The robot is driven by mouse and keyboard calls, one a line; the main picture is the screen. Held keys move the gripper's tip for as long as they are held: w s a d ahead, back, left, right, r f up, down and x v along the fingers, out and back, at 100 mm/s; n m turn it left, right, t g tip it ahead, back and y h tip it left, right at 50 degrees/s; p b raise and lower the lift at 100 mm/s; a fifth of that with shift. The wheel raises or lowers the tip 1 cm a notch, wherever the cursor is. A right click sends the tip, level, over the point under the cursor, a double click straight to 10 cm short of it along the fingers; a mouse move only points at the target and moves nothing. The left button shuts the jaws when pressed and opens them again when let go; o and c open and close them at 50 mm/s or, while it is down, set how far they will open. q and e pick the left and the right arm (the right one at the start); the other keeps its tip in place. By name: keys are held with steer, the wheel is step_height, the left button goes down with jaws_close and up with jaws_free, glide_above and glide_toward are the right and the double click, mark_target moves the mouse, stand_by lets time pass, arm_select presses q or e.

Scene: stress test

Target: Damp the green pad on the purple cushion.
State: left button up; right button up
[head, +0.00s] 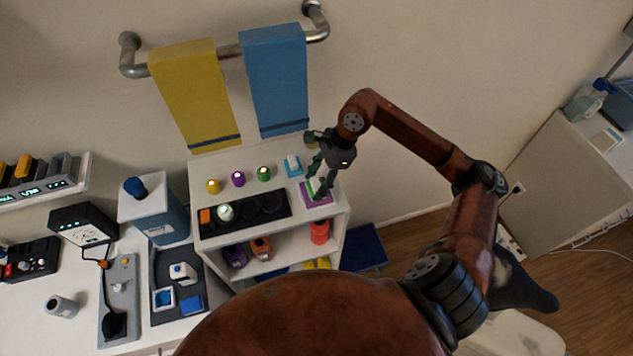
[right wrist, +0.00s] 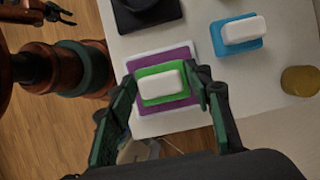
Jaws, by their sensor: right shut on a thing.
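The green pad (right wrist: 160,68) has a white block on top and sits over the purple cushion (right wrist: 165,54), whose border shows around it. In the head view the purple cushion (head: 317,201) lies at the right end of the white shelf top, and the pad is mostly hidden by my fingers. My right gripper (right wrist: 161,82) is shut on the green pad, one finger at each side. It points down at the cushion in the head view (head: 318,184). Whether the pad touches the cushion is unclear. My left gripper (right wrist: 58,13) shows small at the wrist view's upper left.
A blue pad with a white block (head: 292,166) stands behind and left of the cushion. A black strip (head: 250,216) with a lit round thing lies left of it. Yellow, purple and green knobs stand behind the strip. Two towels hang on the wall above.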

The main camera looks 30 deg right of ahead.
mark_target(317, 183)
steer(key=shift+s+f, duration=0.1)
steer(key=shift+f, duration=0.1)
stand_by(1.2)
steer(key=shift+r, duration=0.1)
steer(key=shift+r+p, duration=1)
steer(key=shift+r, duration=2.55)
